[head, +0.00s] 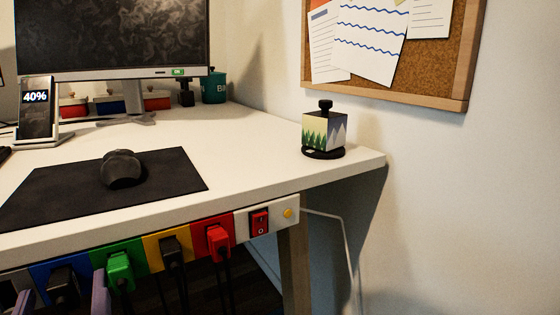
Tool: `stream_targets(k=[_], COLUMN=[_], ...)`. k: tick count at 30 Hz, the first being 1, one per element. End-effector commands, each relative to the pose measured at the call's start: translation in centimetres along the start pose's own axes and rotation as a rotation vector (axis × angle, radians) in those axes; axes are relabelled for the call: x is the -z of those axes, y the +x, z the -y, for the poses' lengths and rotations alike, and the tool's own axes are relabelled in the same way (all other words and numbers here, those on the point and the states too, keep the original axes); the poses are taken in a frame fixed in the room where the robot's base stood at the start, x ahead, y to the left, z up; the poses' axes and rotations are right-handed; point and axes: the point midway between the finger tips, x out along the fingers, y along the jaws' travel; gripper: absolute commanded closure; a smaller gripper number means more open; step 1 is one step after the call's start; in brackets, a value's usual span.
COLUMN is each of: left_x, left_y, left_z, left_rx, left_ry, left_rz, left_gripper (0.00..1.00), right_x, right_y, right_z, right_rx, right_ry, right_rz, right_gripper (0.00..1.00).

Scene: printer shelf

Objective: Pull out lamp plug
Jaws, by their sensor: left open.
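A power strip (284,224) runs along the desk's front edge. It has blue, green, yellow and red socket sections. A black plug (64,283) sits in the blue section, a green plug (120,268) in the green, another black plug (172,252) in the yellow and a red plug (217,243) in the red. I cannot tell which one is the lamp's. My left gripper (61,298) shows two purple-grey fingertips at the bottom edge, open, one on each side of the blue section's black plug. Contact cannot be told. My right gripper is out of view.
A mouse (122,168) lies on a dark mat (170,180). A monitor (110,40) and a phone (36,108) stand behind. Cords hang below the strip.

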Motion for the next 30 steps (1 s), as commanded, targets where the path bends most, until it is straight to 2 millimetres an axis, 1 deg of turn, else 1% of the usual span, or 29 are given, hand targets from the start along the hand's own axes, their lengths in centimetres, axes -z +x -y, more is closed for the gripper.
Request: stream_targets(k=[8,9,27,29,30], left_x=[0.0,0.0,0.01,0.01,0.01], left_y=[0.0,0.0,0.01,0.01,0.01], left_z=[-0.01,-0.01,0.01,0.0,0.0], left_rx=[0.0,0.0,0.0,0.0,0.0], left_ry=[-0.001,-0.001,0.0,0.0,0.0], left_rz=[0.0,0.0,0.0,0.0,0.0], left_gripper=[0.25,0.26,0.94,1.0,1.0], right_x=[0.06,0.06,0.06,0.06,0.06], right_y=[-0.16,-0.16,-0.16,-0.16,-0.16], right_z=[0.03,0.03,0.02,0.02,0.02], right_rx=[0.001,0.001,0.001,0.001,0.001], right_ry=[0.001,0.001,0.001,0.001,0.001], right_rz=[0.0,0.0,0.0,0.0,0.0], right_gripper=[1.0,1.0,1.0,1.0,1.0])
